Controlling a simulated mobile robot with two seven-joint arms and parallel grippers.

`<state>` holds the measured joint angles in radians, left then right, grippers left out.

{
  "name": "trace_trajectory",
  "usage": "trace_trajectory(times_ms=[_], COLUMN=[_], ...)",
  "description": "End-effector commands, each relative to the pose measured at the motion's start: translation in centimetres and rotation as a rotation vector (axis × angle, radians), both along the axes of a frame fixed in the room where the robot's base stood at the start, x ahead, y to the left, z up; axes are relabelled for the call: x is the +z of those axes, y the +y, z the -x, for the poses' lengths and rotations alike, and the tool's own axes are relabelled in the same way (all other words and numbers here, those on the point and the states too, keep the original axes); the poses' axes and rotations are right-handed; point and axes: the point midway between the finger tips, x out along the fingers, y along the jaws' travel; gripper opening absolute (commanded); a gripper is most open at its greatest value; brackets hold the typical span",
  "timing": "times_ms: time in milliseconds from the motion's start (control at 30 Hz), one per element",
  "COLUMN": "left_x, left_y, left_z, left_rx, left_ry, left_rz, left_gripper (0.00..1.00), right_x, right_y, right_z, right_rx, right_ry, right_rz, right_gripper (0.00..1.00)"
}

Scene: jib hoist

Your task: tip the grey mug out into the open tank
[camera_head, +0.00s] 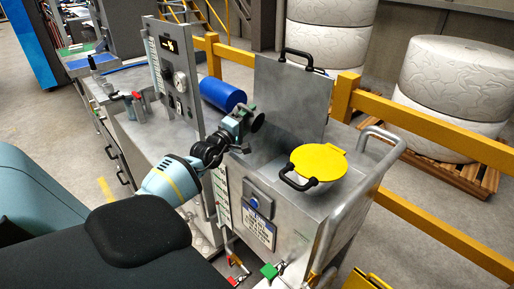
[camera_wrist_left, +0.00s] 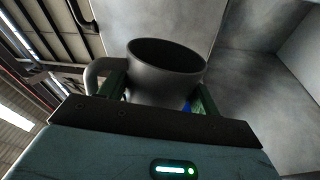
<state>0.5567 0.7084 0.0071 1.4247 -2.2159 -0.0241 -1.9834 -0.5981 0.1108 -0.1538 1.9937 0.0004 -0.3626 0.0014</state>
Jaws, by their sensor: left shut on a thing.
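The grey mug (camera_wrist_left: 165,75) is between the green-padded fingers of my left gripper (camera_head: 246,122), which is shut on it. In the left wrist view its dark mouth shows and its handle points left. In the head view the mug (camera_head: 258,122) is small and dark, apparently tilted with its mouth toward the right. The steel tank (camera_head: 300,210) stands below and to the right, with a square lid (camera_head: 290,100) raised at its back. The mug is in front of that lid, above the tank's left part. The opening and the mug's contents cannot be made out. My right gripper is not in view.
A yellow round cover (camera_head: 318,162) with a black handle lies on the tank's right part. A tubular rail (camera_head: 375,165) edges the right side. A control panel (camera_head: 178,75) and a blue cylinder (camera_head: 222,94) stand left and behind. Yellow barriers (camera_head: 435,130) run behind.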

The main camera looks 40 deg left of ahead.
Motion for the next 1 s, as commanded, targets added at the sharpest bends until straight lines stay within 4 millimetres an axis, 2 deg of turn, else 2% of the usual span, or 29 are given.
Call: trace_trajectory(times_ms=[1000], left_x=[0.43], left_y=[-0.60], left_z=[-0.08], left_rx=[0.000], left_ry=[0.017], left_rz=[-0.137], left_gripper=[0.31], right_x=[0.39], right_y=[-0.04], right_z=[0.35], right_rx=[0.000], right_ry=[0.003], right_rz=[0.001], right_gripper=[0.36])
